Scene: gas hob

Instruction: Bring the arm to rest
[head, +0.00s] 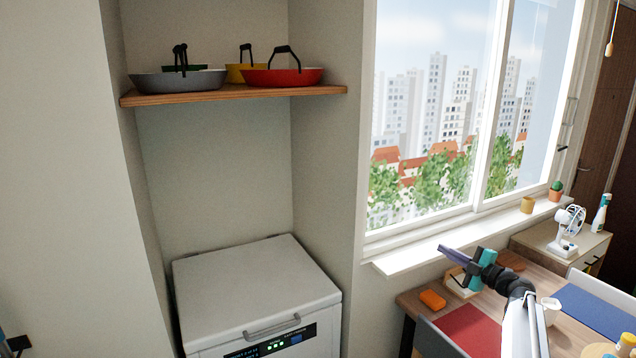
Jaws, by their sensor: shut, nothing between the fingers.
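My arm (520,310) reaches up from the lower right edge of the head view, with pale links and dark joints. My gripper (443,249) is at its far end, with a teal body and purple fingers. The fingers point to the upper left and are shut with nothing held. In the picture the gripper lies in front of the window sill's lower edge and the table's back edge. I cannot tell its height above the table.
A white fan (567,231) stands behind. A white chest (254,285) stands left, below a shelf (230,94) with several pans. The chest's lid is clear.

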